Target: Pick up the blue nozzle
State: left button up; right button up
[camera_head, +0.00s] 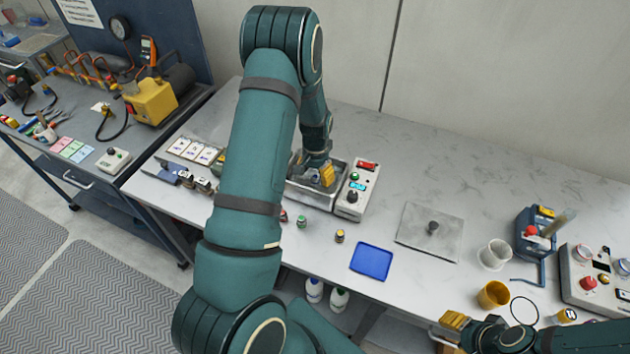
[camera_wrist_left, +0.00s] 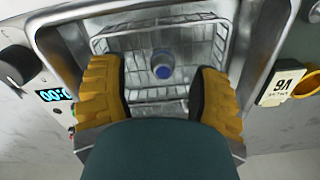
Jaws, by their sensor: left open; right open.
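The blue nozzle (camera_wrist_left: 162,70), a small grey piece with a blue round top, stands in a wire basket (camera_wrist_left: 122,42) inside a metal basin (camera_wrist_left: 62,52) in the left wrist view. My left gripper (camera_wrist_left: 160,98) is open, with one yellow finger on each side below the nozzle in that picture, not touching it. In the head view my left gripper (camera_head: 321,177) is low at the basin (camera_head: 312,194); I cannot make out the nozzle there. My right gripper (camera_head: 454,321) is open and empty near the front edge of the table, partly visible at the bottom.
A control box (camera_head: 352,203) with a lit display adjoins the basin's right side. The table's back is clear.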

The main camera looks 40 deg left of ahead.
aim_at(315, 177)
pick_arm(q)
jog(key=shift+w+a+f, duration=0.15)
jog(key=shift+f, duration=1.8)
jog(key=shift+r, duration=0.1)
grip_shut()
